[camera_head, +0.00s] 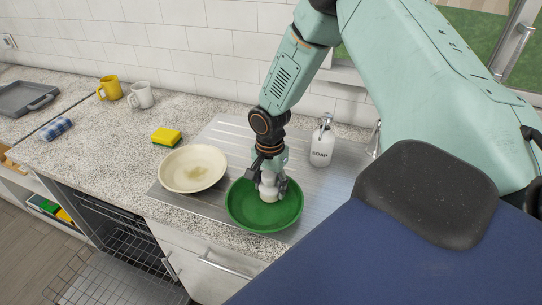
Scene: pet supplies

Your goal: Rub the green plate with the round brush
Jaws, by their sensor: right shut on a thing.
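The green plate (264,213) lies on the metal drainboard near the counter's front edge. My right gripper (268,179) points down over it and is shut on the round brush (268,191), a pale, rounded piece. The brush is over the middle of the plate and appears to be touching its surface, though its underside is hidden. The gripper covers part of the brush and the plate's back rim. My left gripper does not show.
A cream plate (193,169) with a brownish stain lies just left of the green plate. A white soap bottle (321,146) stands behind right. A yellow-green sponge (166,136), two mugs (142,95), a checked cloth (56,128) and a grey tray (25,98) lie further left. An open dishwasher (112,240) is below.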

